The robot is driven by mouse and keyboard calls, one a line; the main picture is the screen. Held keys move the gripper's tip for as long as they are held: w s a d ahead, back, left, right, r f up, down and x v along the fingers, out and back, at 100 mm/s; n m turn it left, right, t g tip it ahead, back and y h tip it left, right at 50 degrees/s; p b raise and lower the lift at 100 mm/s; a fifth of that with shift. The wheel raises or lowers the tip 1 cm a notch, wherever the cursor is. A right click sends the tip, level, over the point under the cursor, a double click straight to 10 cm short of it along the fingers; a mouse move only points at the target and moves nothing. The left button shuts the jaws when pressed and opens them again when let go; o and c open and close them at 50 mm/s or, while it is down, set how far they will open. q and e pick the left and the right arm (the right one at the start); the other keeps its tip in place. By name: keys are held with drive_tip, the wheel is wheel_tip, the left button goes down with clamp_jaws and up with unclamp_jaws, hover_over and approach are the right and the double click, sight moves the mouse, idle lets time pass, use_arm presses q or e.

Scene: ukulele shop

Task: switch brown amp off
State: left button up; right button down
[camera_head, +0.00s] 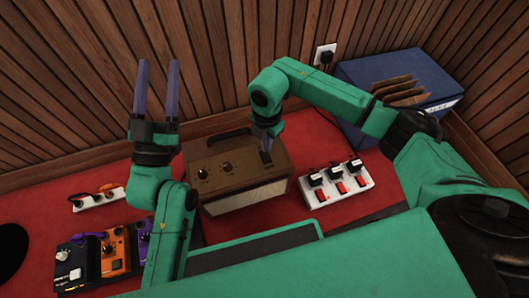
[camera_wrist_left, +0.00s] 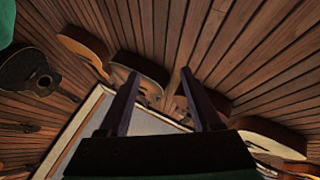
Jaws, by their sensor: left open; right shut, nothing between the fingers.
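The brown amp (camera_head: 225,186) stands on the red surface in the middle of the head view, with a dark handle and two dark knobs on its top. My right gripper (camera_head: 266,158) points down at the right part of the amp's top. Its fingers are shut with nothing between them, and they hide the spot beneath them. I cannot tell whether they touch the amp or a switch. My left gripper (camera_head: 157,78) is open, empty and raised in front of the wood wall, left of the amp. Its two fingers also show in the left wrist view (camera_wrist_left: 158,95).
A white power strip (camera_head: 336,184) with red switches lies right of the amp. A blue box (camera_head: 395,75) stands behind it, near a wall socket (camera_head: 324,55). Effect pedals (camera_head: 114,250) lie at lower left. Ukuleles (camera_wrist_left: 140,68) hang on the wall in the left wrist view.

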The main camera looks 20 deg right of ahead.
use_arm(q)
wheel_tip(320, 180, down, 14)
drive_tip(key=s+d+n+g+y+p, duration=0.1)
drive_tip(key=g, duration=0.3)
drive_tip(key=shift+s+d+g+y, duration=0.15)
drive_tip(key=shift+d+g+y, duration=0.15)
idle(0.6)
